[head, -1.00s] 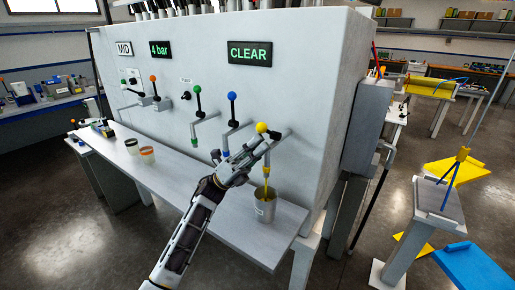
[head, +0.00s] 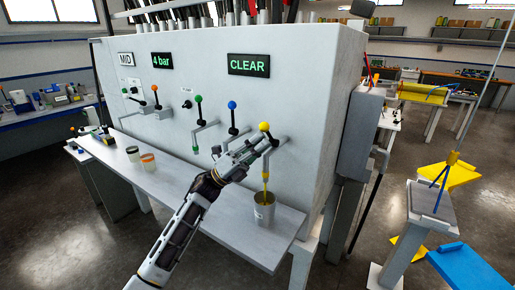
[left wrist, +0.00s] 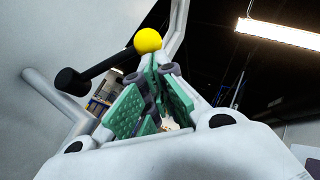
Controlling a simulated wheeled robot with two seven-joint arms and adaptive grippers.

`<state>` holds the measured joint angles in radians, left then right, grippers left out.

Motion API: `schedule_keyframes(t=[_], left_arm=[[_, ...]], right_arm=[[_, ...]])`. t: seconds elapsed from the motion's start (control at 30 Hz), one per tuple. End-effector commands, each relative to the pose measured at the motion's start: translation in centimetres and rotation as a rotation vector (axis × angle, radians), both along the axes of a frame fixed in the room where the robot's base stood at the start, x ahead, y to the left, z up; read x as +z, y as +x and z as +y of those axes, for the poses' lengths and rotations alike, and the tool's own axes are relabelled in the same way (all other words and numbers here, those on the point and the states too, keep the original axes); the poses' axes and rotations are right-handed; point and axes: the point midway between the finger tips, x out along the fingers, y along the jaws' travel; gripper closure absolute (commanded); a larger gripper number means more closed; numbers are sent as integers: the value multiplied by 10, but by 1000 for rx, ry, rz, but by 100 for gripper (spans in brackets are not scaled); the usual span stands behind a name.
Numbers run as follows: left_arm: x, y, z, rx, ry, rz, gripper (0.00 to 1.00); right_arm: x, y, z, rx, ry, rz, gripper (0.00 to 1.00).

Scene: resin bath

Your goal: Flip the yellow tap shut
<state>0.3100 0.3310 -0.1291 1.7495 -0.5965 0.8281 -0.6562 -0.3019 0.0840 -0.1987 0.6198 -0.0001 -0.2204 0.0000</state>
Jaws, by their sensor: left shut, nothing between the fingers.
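The yellow tap's round knob (head: 264,126) sits on a black lever at the right end of the grey machine's front. A yellow stream (head: 265,185) runs from its spout into a metal can (head: 263,215) on the shelf. My left gripper (head: 269,143) is shut and empty, with its fingertips just under the knob. In the left wrist view, the knob (left wrist: 148,40) is just beyond the tips of the green-padded fingers (left wrist: 156,62), with the black lever (left wrist: 90,76) slanting down to the left. I cannot tell whether they touch. My right gripper is out of view.
Blue-knobbed (head: 232,104) and green-knobbed (head: 198,99) taps stand to the left, levers upright. An orange-knobbed tap is further left. A sign (head: 249,65) reads CLEAR. The shelf front is largely free.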

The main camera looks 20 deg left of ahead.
Motion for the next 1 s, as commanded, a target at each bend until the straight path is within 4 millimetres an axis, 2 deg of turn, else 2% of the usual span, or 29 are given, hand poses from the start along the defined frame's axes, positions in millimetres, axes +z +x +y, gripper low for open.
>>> schedule_keyframes(t=[0.43,0.8,1.0], left_arm=[[18,10,-3,1,0,-1,100],[28,16,-5,1,41,118,100],[33,21,-6,1,39,119,100]], right_arm=[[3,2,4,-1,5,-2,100],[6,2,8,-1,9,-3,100],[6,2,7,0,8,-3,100]])
